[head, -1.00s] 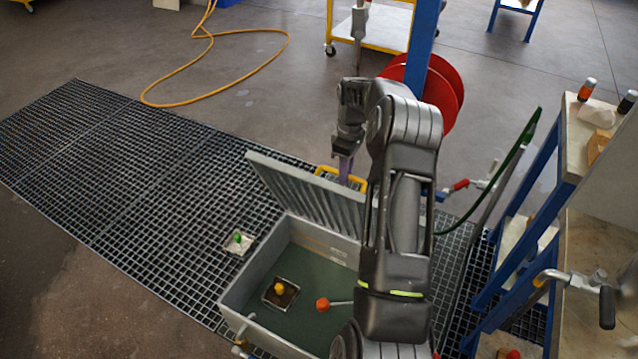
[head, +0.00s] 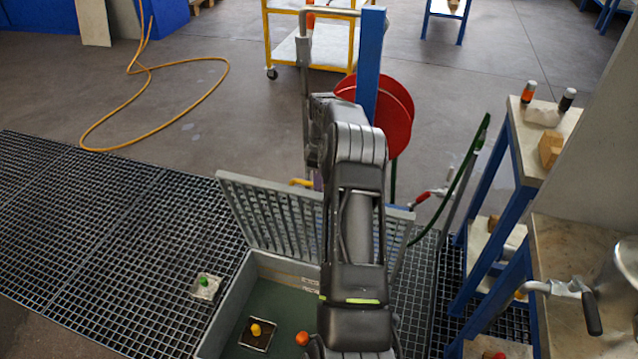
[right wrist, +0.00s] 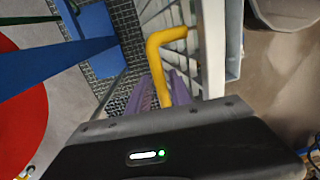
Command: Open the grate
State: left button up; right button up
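The grate (head: 262,212) is a grey slatted lid on a grey box (head: 225,312) set in the floor grating. It stands raised, steeply tilted, at the box's far edge. Its yellow handle (head: 301,182) is on the far face, mostly behind my right arm in the head view. In the right wrist view the handle (right wrist: 161,58) runs down between the purple fingers of my right gripper (right wrist: 161,95), which look closed around it. The fingertips are partly hidden by the gripper body. My left gripper is not in view.
Inside the box are a yellow knob (head: 256,329) and an orange knob (head: 302,338). A blue post (head: 368,60) with a red reel (head: 396,115) stands close behind my arm. A blue-framed shelf (head: 487,160) is on the right. Open floor lies at left.

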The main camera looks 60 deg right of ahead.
jog(key=shift+o, duration=0.9)
jog(key=shift+w+a+r, duration=0.1)
jog(key=shift+w+r, duration=0.05)
jog(key=shift+r, duration=0.1)
jog(key=shift+r, duration=0.15)
jog(key=r, duration=0.7)
jog(key=shift+w+d+r, duration=0.1)
jog(key=shift+d+r, duration=0.15)
jog(key=shift+d, duration=0.05)
jog(key=shift+f, duration=0.1)
